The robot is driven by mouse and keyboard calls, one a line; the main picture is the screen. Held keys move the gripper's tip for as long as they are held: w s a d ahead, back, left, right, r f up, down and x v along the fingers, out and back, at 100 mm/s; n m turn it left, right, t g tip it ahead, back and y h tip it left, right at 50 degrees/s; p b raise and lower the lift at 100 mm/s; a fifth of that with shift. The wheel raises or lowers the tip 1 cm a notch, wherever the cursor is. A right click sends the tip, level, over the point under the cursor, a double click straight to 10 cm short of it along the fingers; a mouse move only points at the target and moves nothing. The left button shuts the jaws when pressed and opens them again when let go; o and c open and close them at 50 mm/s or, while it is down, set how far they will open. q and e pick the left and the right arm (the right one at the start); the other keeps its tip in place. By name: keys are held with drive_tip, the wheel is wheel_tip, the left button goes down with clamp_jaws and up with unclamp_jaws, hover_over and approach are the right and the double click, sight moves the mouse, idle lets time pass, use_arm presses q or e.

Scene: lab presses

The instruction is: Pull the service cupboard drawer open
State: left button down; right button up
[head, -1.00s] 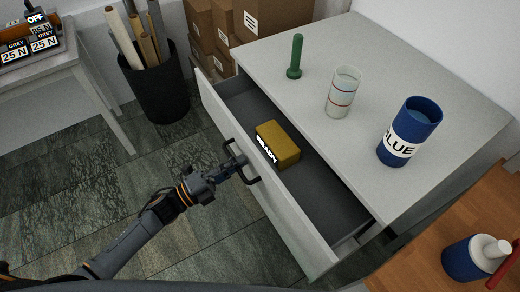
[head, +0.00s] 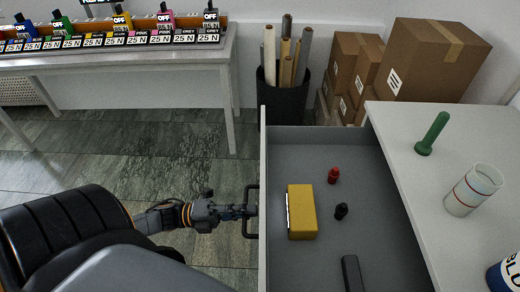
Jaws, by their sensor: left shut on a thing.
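The service cupboard (head: 405,132) stands at the right with a pale grey top. Its drawer (head: 290,142) is pulled far out to the left, and the grey inside shows. In the drawer lie a yellow box (head: 302,212), a small red piece (head: 333,175), a small black piece (head: 341,211) and a dark bar (head: 352,272). My left gripper (head: 250,211) is shut on the dark drawer handle (head: 248,232) on the drawer's front. My right gripper is not in view.
Behind are a black bin (head: 284,104) with rolls and cardboard boxes (head: 431,62). A bench (head: 150,64) with labelled blocks stands at the back left.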

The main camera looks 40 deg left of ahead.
use_arm(q)
drive_tip(key=shift+s+a+f, duration=0.15)
drive_tip(key=c, duration=1.7)
unclamp_jaws()
drive_tip(key=v, duration=1.2)
